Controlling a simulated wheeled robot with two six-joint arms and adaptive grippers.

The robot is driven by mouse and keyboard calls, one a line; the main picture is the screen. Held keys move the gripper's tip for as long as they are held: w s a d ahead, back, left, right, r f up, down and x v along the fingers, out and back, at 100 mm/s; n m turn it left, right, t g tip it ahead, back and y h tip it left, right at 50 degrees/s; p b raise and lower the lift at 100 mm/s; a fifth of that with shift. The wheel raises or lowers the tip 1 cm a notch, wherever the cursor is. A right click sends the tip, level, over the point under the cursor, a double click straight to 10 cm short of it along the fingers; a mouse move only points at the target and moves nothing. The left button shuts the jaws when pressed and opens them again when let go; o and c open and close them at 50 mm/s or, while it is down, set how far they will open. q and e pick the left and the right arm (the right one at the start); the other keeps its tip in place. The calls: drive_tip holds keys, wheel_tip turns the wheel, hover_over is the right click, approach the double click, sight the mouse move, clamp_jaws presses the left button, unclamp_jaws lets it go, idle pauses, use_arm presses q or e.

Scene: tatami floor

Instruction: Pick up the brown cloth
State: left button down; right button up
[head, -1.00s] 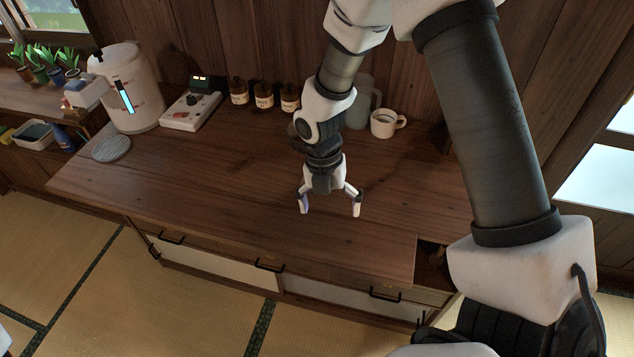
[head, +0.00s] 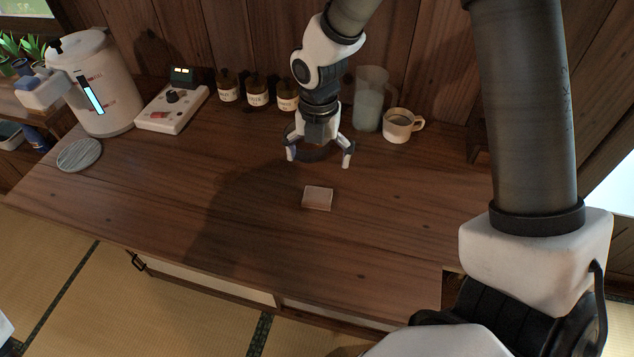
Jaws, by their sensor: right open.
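My right gripper (head: 320,162) hangs just behind the cloth, fingers pointing down and spread apart. It is open, holds nothing that I can see, and looks apart from the cloth. A dark rounded shape shows behind its fingers; I cannot tell what it is. My left gripper is not in view.
A white mug (head: 402,126) and a clear pitcher (head: 369,100) stand behind and right of the gripper. Brown bottles (head: 257,92), a white control device (head: 172,108), a dispenser (head: 97,85) and a round grey disc (head: 79,155) stand farther left. The front counter is clear.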

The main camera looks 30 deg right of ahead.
drive_tip(key=b, duration=0.3)
hover_over(317, 195)
wheel_tip(317, 195, down, 4)
drive_tip(key=shift+d+f, duration=0.1)
drive_tip(key=shift+f, duration=0.45)
wheel_tip(317, 195, down, 6)
drive_tip(key=shift+f, duration=0.4)
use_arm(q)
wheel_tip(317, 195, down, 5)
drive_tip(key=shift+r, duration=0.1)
use_arm(e)
drive_tip(key=shift+s, duration=0.1)
drive_tip(key=c, duration=1)
